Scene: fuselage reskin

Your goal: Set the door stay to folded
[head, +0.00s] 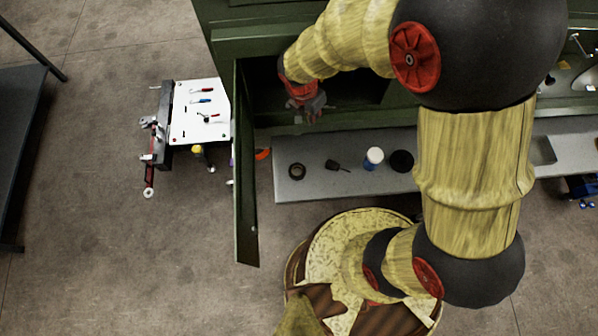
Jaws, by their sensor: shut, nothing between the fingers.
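The green door (246,190) stands open, seen nearly edge-on, to the left of the opening in the green body (275,45). My gripper (314,112) is shut and empty, at the front of the dark opening, to the right of the door and apart from it. My arm reaches in from the upper right and hides part of the opening. I cannot make out the door stay clearly; it is too small or hidden in the dark opening.
A white tool board (199,125) stands left of the door. The floor at lower left is clear.

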